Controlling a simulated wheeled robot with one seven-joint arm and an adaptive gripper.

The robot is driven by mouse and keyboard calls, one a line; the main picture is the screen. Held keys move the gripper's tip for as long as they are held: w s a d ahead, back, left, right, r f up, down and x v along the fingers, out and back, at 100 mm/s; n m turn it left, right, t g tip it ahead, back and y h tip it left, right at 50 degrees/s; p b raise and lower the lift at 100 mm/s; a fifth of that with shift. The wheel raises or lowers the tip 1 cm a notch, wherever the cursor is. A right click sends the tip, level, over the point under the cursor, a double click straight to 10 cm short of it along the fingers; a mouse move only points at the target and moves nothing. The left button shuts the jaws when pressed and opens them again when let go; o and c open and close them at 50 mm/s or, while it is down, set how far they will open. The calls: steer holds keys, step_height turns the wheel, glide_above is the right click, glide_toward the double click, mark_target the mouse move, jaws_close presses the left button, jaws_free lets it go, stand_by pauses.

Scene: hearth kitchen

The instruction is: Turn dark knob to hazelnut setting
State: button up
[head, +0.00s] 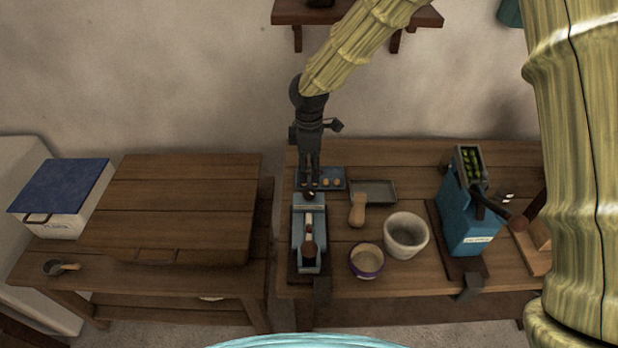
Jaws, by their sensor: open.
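A blue device (299,232) with a pale central bar stands on a dark base near the left end of the right-hand table. A small dark round knob (309,196) shows at its far end, and a larger dark brown rounded part (309,250) shows near its front. I cannot tell for certain which is the task's knob, and no hazelnut marking is readable. My gripper (309,186) points down at the device's far end, close to the small knob. It is open and looks empty; whether it touches the knob is unclear.
A small blue tray with tan nuts (333,179) lies right beside my gripper. A grey tray (375,190), wooden scoop (357,211), pale bowl (405,235), purple-rimmed bowl (367,261) and blue cranked machine (468,220) stand to the right. A wall shelf (415,17) hangs behind my arm.

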steer(key=shift+r, duration=1.4)
